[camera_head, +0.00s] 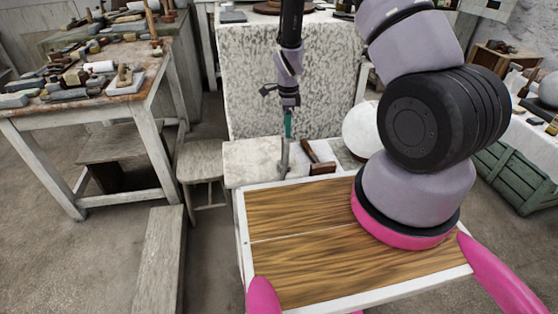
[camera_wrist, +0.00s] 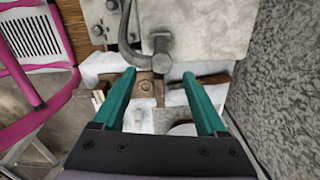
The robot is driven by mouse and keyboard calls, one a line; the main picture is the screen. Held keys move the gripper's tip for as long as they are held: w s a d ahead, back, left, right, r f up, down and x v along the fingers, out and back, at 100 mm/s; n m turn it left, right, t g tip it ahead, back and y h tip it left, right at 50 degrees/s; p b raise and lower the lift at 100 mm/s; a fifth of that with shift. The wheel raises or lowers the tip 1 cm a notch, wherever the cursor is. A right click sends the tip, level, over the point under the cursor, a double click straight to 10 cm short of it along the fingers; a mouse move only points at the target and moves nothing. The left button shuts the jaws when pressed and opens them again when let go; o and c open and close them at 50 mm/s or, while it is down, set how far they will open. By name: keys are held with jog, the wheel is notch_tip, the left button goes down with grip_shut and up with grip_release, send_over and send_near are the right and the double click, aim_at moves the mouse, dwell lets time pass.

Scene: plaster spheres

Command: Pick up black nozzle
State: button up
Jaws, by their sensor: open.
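A dark grey, curved nozzle-like piece (camera_wrist: 162,52) shows in the wrist view, at the edge of a pale slab and just ahead of my fingertips. I take it to be the black nozzle, though its shape is only partly clear. In the head view a grey upright piece (camera_head: 284,160) stands on the pale block, below my gripper. My gripper (camera_head: 288,124) points down from above, with teal fingers. In the wrist view my gripper (camera_wrist: 158,76) is open, its fingers spread to either side of the nozzle's lower end. Nothing is visibly held between them.
A brown-handled tool (camera_head: 311,152) lies beside the grey piece; brown wooden parts (camera_wrist: 146,90) show between my fingers. A white plaster sphere (camera_head: 360,130) stands to the right. A rough stone block (camera_head: 295,80) rises behind.

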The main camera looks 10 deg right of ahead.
aim_at(285, 150)
notch_tip(285, 150, down, 6)
jog(key=shift+a+f, duration=0.15)
jog(key=shift+f, duration=0.05)
jog(key=f, duration=0.5)
jog(key=shift+w+a, duration=0.15)
jog(key=shift+a, duration=0.05)
grip_shut()
